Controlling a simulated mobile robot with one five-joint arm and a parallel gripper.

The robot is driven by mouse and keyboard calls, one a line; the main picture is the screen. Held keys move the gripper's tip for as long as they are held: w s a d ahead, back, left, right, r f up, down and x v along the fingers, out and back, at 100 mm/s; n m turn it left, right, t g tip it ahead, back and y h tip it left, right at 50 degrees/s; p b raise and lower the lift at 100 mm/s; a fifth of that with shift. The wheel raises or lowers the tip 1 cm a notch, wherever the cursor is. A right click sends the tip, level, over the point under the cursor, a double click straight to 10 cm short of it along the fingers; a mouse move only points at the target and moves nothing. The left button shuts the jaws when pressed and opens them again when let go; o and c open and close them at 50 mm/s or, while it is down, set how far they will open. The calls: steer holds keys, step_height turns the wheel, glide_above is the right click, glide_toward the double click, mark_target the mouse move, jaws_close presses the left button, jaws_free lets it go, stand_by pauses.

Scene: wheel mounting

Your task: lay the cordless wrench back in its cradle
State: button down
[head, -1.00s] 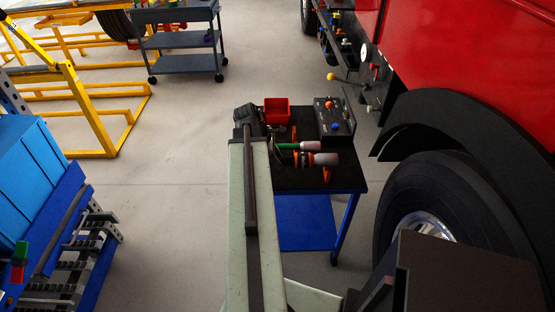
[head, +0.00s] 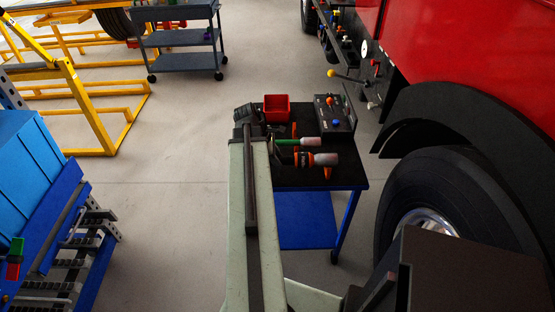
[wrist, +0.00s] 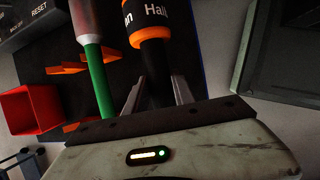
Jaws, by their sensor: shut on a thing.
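The cordless wrench (wrist: 155,60) has a black handle, an orange ring and a black body with white lettering. In the wrist view my gripper (wrist: 158,88) is shut on its handle. In the head view the wrench's grey end (head: 325,159) sticks out to the right of my arm, over the black cart top. An orange cradle piece (head: 328,173) shows just below that end. I cannot tell whether the wrench touches it.
A green-shafted tool (wrist: 95,75) lies close beside the wrench. A red bin (head: 276,108) and a control box (head: 334,115) stand at the cart's back. The cart's black top (head: 345,178) is bare at front right. A large tyre (head: 440,200) is to the right.

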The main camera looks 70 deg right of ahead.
steer(key=shift+f, duration=0.35)
steer(key=c, duration=1)
jaws_free()
steer(key=shift+r, duration=0.1)
steer(key=shift+o, duration=0.2)
steer(key=p+v, duration=0.7)
steer(key=v, duration=0.1)
steer(key=shift+s, duration=0.1)
